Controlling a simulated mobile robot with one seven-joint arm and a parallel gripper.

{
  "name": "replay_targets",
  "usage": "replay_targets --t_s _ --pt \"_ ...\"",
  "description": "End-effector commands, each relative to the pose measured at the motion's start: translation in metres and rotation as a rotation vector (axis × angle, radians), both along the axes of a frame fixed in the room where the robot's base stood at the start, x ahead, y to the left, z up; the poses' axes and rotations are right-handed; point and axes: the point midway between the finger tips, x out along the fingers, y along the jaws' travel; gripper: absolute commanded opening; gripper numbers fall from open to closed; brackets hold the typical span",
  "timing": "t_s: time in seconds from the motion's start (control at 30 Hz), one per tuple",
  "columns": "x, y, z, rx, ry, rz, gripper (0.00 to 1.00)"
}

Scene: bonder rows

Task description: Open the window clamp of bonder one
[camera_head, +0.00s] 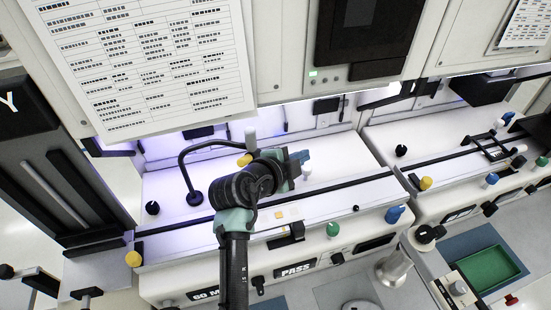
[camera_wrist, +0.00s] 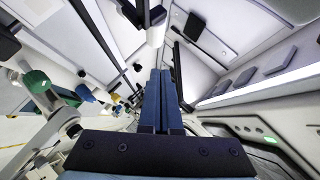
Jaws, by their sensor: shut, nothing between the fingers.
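My gripper (camera_head: 303,157) is over the white deck (camera_head: 330,206) of the middle machine, its blue fingers pointing right. In the wrist view the fingers (camera_wrist: 160,74) lie together with nothing between them. A pale cylinder (camera_wrist: 156,36) shows just beyond the fingertips there; I cannot tell whether they touch. In the head view a short pale piece (camera_head: 306,172) shows just beside the fingertips. I cannot tell for sure which part is the window clamp; my arm and gripper hide some of the deck. No label reading bonder one is legible.
A black curved gooseneck (camera_head: 186,165) rises left of my wrist. A grey-capped post (camera_head: 251,136) and a yellow knob (camera_head: 244,160) stand behind it. Green (camera_head: 333,230) and blue (camera_head: 396,214) knobs line the front. A similar machine with a yellow knob (camera_head: 426,183) stands right.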

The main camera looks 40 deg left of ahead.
Motion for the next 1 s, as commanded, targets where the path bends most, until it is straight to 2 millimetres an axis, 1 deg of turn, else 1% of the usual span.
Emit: replay_targets --t_s 0.03,0.07,0.4,0.6,0.8,0.97,1.0 --pt "0.005 -0.007 0.01 0.002 -0.003 -0.003 0.0" --pt "-0.003 -0.004 0.007 0.001 -0.002 0.002 0.0" --pt "-0.056 -0.004 0.031 0.0 -0.003 0.003 0.0" --pt "-0.078 -0.004 0.043 0.0 -0.002 0.001 0.0" --pt "-0.087 -0.005 0.048 -0.002 0.0 0.001 0.0" --pt "-0.087 -0.005 0.049 -0.001 0.0 0.0 0.0" --pt "-0.085 -0.006 0.051 -0.002 -0.007 0.004 0.0"
